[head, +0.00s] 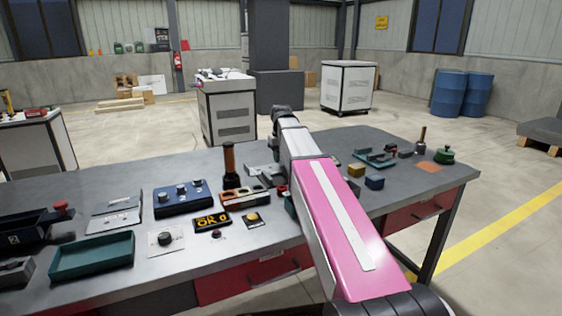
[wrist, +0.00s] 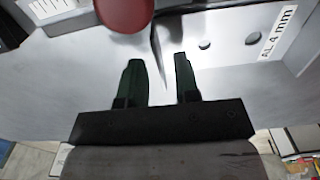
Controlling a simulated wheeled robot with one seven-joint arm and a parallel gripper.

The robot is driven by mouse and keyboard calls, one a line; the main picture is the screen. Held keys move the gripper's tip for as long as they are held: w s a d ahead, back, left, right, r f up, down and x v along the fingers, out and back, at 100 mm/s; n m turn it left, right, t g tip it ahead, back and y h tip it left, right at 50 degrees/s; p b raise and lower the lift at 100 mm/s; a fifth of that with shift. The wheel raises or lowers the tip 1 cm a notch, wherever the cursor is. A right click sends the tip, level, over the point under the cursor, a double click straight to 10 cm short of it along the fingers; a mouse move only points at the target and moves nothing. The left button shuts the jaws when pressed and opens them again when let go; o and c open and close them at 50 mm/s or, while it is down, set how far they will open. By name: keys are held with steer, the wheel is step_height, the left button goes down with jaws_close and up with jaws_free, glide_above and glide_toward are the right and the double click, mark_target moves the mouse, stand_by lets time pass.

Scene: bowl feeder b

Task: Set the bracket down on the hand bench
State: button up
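In the wrist view my gripper (wrist: 158,62) has its two dark green fingers apart, with a clear gap and nothing visibly clamped. A bare grey metal piece (wrist: 228,62) with two holes and an "AL 4 mm" label lies just beyond the fingers. A thin upright edge of metal shows in line with the gap; I cannot tell whether it is part of this piece. It looks like the bracket, but I cannot be sure. In the head view my arm hides my gripper; a grey metal part shows beside the arm (head: 260,171). The grey bench top (head: 330,139) carries many items.
A red round knob (wrist: 124,12) is close ahead of the fingers.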

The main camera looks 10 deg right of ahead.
step_height(320, 180, up, 10)
steer(key=shift+o, duration=0.5)
steer(key=shift+w+r, duration=0.1)
steer(key=shift+r, duration=0.2)
steer(key=f, duration=0.4)
steer(key=w+f, duration=0.1)
steer(key=f, duration=0.2)
steer(key=shift+a, duration=0.4)
steer(key=shift+d+f, duration=0.2)
steer(key=shift+f, duration=2.5)
jaws_close()
